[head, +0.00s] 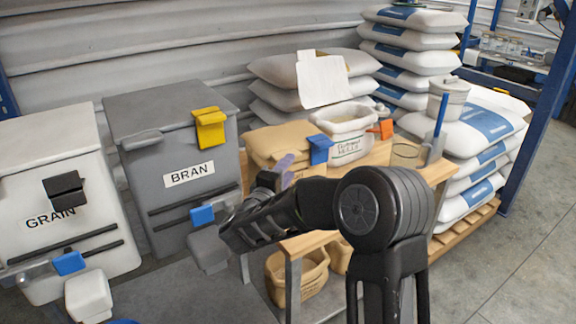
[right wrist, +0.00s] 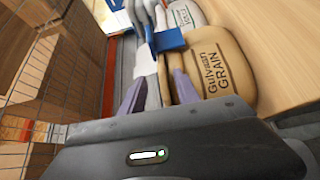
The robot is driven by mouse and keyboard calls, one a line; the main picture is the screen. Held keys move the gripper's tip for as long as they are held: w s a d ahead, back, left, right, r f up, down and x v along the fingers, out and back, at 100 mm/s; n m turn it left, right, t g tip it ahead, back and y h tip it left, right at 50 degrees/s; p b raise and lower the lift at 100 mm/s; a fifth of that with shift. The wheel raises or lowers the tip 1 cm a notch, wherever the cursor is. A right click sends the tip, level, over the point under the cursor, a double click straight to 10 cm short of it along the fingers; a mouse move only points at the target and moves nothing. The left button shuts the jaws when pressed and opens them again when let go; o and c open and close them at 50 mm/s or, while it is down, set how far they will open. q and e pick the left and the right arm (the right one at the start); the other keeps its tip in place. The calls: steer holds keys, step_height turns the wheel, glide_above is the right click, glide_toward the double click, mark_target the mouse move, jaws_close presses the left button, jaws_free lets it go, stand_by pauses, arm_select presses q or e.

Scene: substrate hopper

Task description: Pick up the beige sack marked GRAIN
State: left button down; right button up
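The beige sack (head: 278,138) stands on the wooden table in the head view, with a blue clip (head: 320,149) at its right. My right arm covers part of its front. In the right wrist view the sack (right wrist: 222,70) shows turned sideways, its GRAIN print readable, with the blue clip (right wrist: 170,39) by its top. My right gripper (right wrist: 158,85) is at the sack's top edge, its purple fingers apart. A narrow brown strip shows between them; I cannot tell whether they touch the sack. The right gripper (head: 280,172) also shows in the head view. My left gripper is out of view.
The GRAIN bin (head: 60,150) and BRAN bin (head: 175,130) stand left. Stacked white sacks (head: 470,135) are at the right. An open tan sack (head: 298,278) is under the table.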

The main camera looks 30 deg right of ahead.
mark_target(299, 153)
steer(key=shift+x, duration=1.35)
steer(key=shift+d, duration=0.1)
steer(key=b+x, duration=0.1)
steer(key=x, duration=0.3)
steer(key=shift+d+f+b, duration=0.1)
steer(key=shift+f+b, duration=0.05)
steer(key=shift+b, duration=0.2)
steer(key=shift+w+d, duration=0.3)
steer(key=shift+d, duration=0.05)
steer(key=shift+c, duration=0.4)
jaws_close()
